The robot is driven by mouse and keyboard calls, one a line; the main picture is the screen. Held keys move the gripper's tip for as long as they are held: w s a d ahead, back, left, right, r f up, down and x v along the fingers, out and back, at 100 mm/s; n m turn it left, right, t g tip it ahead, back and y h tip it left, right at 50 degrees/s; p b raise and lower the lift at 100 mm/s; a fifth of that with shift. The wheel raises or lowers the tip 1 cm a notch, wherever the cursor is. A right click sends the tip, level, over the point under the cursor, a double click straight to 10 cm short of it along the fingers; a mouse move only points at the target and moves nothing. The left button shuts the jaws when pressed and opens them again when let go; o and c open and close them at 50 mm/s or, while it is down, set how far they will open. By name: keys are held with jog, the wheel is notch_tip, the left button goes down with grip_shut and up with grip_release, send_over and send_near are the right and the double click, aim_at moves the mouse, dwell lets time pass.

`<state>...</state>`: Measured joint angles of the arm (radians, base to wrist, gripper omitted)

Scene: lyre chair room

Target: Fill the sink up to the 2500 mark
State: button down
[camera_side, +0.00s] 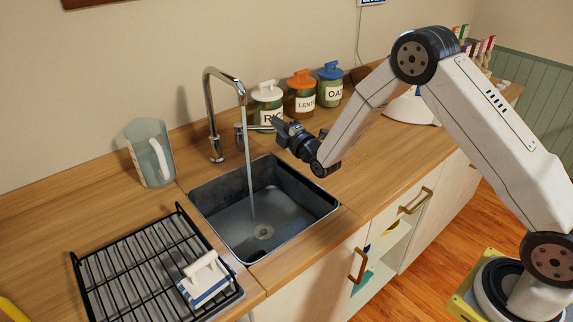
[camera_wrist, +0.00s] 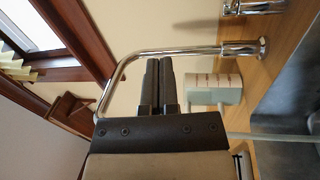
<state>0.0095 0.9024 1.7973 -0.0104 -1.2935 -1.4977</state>
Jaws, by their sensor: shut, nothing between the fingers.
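The dark square sink (camera_side: 318,192) is set in the wooden counter, and its drain is visible at the bottom. A thin stream of water (camera_side: 249,165) runs from the chrome tap (camera_side: 209,110) into it. I cannot make out any 2500 mark, and the water depth is unclear. The tap's side lever (camera_side: 258,127) points right, close to my gripper (camera_side: 279,124). My gripper is shut and empty above the sink's back right edge; I cannot tell whether it touches the lever. In the wrist view my shut fingers (camera_wrist: 159,64) show in front of the tap's spout (camera_wrist: 185,51).
A clear jug (camera_side: 150,155) stands left of the tap. Jars labelled RICE (camera_side: 266,108), LENTILS (camera_side: 301,95) and OATS (camera_side: 331,86) line the wall. A black drying rack (camera_side: 140,262) with a white-handled block (camera_side: 205,278) lies left of the sink.

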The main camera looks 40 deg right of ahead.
jog(key=s+n+h, duration=0.1)
jog(key=n, duration=0.1)
send_near(255, 128)
jog(key=s, duration=0.4)
jog(key=shift+a+f, duration=0.15)
jog(key=shift+f, duration=0.2)
jog(key=w+r, duration=0.1)
jog(key=w, duration=0.8)
jog(key=shift+w+d+r+m, duration=0.2)
jog(key=shift+w+d+m, duration=0.1)
jog(key=shift+w+d, duration=0.1)
dwell(0.3)
jog(key=shift+w+d, duration=0.25)
jog(key=shift+d, duration=0.3)
jog(key=shift+w+d, duration=0.3)
jog(key=shift+d, duration=0.3)
jog(key=shift+s, duration=0.1)
